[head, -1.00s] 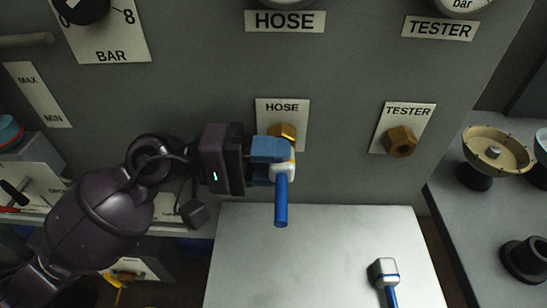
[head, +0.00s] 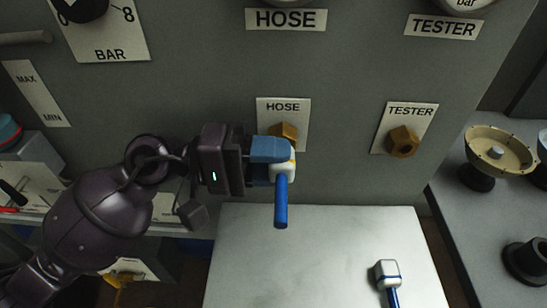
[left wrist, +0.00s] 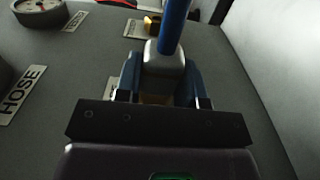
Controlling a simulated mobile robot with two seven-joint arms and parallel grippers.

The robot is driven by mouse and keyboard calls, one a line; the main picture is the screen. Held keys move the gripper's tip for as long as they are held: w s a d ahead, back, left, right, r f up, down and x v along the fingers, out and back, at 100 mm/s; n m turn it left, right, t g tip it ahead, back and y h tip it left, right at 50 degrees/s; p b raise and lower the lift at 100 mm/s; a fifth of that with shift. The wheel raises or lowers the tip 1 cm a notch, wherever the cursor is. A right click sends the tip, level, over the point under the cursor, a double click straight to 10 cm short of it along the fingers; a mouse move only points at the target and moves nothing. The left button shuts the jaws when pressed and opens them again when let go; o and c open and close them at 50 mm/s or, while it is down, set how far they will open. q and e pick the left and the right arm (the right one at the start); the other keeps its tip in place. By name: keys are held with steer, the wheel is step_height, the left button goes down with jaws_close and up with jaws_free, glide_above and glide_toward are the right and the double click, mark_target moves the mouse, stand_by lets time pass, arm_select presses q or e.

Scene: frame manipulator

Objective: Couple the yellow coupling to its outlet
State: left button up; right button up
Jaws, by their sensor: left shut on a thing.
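My left gripper (head: 277,163) is shut on a coupling (head: 284,171) with a pale body, a thin yellow band at its top and a blue hose hanging down. The held coupling is right in front of the brass hex outlet (head: 284,131) under the small HOSE label. The fingers and coupling partly cover this outlet, and I cannot tell whether they are joined. In the left wrist view the coupling (left wrist: 164,60) sits between the blue fingers, with its blue hose pointing up. A second brass outlet (head: 403,142) sits under the TESTER label and is free. My right gripper is not in view.
Another pale coupling (head: 386,272) with a blue hose lies on the light tabletop (head: 300,260). A side bench at the right holds a tan round flange (head: 497,150) and a black knob-like part (head: 526,259). The grey panel rises behind the outlets.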

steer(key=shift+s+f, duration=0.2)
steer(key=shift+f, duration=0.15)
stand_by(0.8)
arm_select(q)
steer(key=shift+w+b, duration=0.55)
steer(key=shift+w, duration=0.1)
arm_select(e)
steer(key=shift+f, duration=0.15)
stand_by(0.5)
